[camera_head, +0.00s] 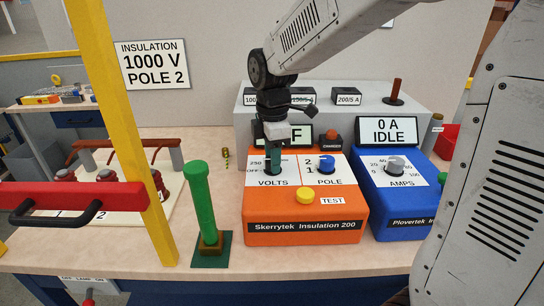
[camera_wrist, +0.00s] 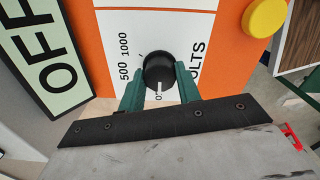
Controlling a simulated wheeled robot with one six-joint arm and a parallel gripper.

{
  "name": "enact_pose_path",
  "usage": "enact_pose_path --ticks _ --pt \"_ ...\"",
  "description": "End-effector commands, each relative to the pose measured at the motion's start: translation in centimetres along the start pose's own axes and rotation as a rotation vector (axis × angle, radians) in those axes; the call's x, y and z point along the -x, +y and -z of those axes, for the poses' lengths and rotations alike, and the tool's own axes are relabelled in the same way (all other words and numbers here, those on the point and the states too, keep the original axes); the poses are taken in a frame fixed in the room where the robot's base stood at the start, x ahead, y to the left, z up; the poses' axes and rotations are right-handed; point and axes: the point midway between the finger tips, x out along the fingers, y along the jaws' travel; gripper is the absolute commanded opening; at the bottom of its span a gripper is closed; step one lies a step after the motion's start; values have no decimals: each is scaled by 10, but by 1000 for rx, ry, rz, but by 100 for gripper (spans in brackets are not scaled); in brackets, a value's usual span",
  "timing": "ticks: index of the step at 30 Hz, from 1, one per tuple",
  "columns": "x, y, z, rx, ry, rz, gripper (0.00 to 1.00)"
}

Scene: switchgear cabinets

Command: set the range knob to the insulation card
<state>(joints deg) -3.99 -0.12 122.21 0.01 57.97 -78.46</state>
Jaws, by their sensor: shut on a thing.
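The insulation card (camera_head: 155,64) on the back wall reads "1000 V POLE 2". The orange insulation tester (camera_head: 305,212) stands on the bench with a VOLTS knob (camera_wrist: 159,68), black and round. My gripper (camera_head: 273,160) reaches down onto this knob, and in the wrist view its green fingers (camera_wrist: 160,80) are closed on the knob's two sides. The knob's white pointer faces a label starting with "O", partly hidden; 500 and 1000 show beyond the left finger. The tester's display (camera_wrist: 45,67) reads OFF. The blue POLE knob (camera_head: 327,163) has marks 1 and 2.
A yellow TEST button (camera_head: 305,195) sits below the knobs. The blue Plovertek unit (camera_head: 400,200), reading 0 A IDLE, stands close at the right. A green post (camera_head: 200,205) and a yellow upright (camera_head: 120,120) stand to the left. A grey box (camera_head: 350,105) is behind.

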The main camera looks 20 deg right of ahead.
Motion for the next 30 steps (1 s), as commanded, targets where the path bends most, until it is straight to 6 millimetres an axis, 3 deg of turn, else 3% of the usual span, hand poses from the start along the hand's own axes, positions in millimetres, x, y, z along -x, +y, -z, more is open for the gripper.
enact_pose_path --ticks 11,30 --pt "1 1 0 -124 0 -3 11" --pt "1 2 0 -706 2 -4 11"
